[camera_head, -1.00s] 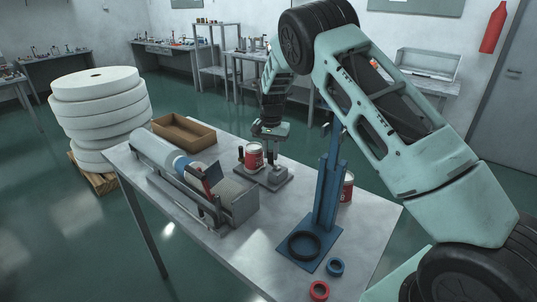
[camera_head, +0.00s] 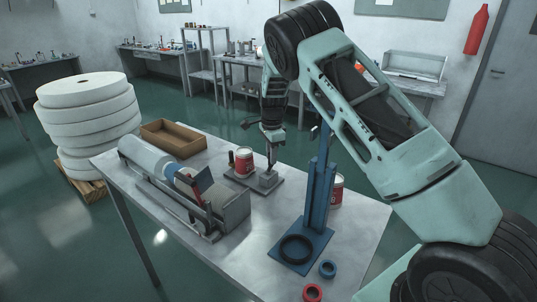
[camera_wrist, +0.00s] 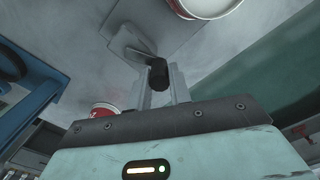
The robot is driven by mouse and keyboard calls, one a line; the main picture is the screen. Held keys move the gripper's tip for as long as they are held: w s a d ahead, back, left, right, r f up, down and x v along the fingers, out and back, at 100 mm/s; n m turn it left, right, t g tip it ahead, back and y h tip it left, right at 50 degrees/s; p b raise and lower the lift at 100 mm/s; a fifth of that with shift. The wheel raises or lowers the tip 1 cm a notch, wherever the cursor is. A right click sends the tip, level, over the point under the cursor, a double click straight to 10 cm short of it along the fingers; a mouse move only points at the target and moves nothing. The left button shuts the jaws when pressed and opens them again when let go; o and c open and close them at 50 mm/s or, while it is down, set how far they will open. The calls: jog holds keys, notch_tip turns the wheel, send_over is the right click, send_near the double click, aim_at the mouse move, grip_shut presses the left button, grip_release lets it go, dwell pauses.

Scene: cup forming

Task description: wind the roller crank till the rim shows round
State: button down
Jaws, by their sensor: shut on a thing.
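The rim roller's grey base (camera_head: 238,176) stands on the table, with a red and white cup (camera_head: 243,161) upright on it. In the wrist view the cup's white top (camera_wrist: 205,7) is cut off by the upper edge, so its whole rim is hidden. My gripper (camera_head: 269,168) is right of the cup, pointing down at the roller's right end. In the wrist view its fingers (camera_wrist: 161,88) are shut on the black crank knob (camera_wrist: 158,73). A grey crank arm (camera_wrist: 133,45) runs up and left from the knob.
A blue press stand (camera_head: 318,195) rises right of the roller, with another red cup (camera_head: 337,190) behind it. A long roller machine (camera_head: 185,185) stands left. A brown tray (camera_head: 173,139) lies at the back.

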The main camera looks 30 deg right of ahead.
jog(key=shift+s+d+r+m, duration=0.1)
jog(key=shift+s+d+m, duration=0.05)
jog(key=shift+m, duration=0.4)
jog(key=shift+s+d+m, duration=0.1)
jog(key=shift+d+m, duration=0.05)
jog(key=shift+m, duration=0.4)
jog(key=c, duration=1.3)
grip_release()
jog(key=shift+s, duration=0.1)
notch_tip(320, 180, up, 17)
jog(key=b, duration=0.3)
jog(key=shift+r+b, duration=0.15)
jog(key=shift+b, duration=0.15)
